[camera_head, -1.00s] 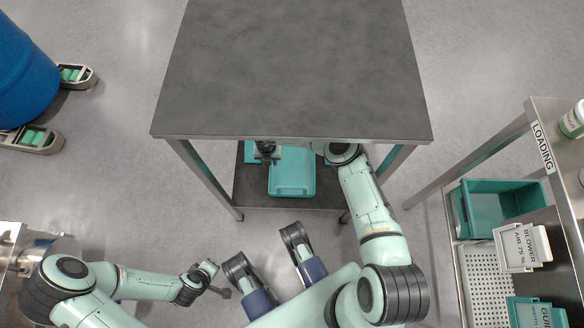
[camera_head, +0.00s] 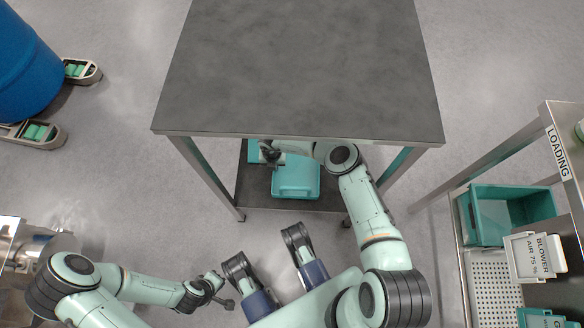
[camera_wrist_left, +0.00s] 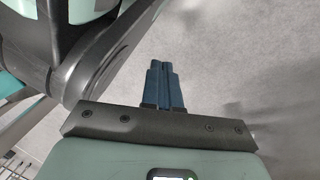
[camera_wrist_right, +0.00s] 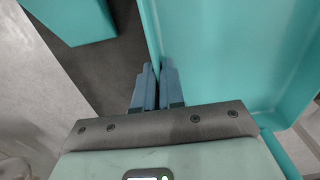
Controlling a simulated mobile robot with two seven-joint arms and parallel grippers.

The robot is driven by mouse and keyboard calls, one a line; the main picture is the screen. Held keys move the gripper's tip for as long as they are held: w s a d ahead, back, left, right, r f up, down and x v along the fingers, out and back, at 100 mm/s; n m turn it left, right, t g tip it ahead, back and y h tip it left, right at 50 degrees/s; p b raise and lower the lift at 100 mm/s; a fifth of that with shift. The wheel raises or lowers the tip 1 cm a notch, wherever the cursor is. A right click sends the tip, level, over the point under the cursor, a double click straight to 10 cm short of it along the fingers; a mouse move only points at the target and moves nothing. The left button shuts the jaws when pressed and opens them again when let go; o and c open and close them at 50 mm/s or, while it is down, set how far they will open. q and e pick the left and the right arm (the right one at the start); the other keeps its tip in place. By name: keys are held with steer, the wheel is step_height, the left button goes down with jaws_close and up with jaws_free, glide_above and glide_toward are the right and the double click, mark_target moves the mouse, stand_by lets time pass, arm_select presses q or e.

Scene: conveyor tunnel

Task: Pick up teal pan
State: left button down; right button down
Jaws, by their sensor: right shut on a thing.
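The teal pan (camera_head: 296,184) is a shallow tray on the dark lower shelf under the grey table in the head view. It fills much of the right wrist view (camera_wrist_right: 235,50), where its near wall runs down to my fingertips. My right gripper (camera_head: 272,154) reaches in under the tabletop to the pan's left side. In the right wrist view its blue fingers (camera_wrist_right: 158,80) are shut on the pan's wall. My left gripper (camera_head: 224,288) is low at left, far from the pan. Its fingers (camera_wrist_left: 164,85) are together with nothing between them.
The grey tabletop (camera_head: 300,65) overhangs the shelf, with metal legs at the sides. Another teal container (camera_wrist_right: 75,15) lies left of the pan. At right a rack labelled LOADING holds a teal bin (camera_head: 507,215) and a white bin (camera_head: 535,257). A blue drum (camera_head: 25,70) stands at left.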

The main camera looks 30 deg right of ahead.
steer(key=shift+r, duration=0.1)
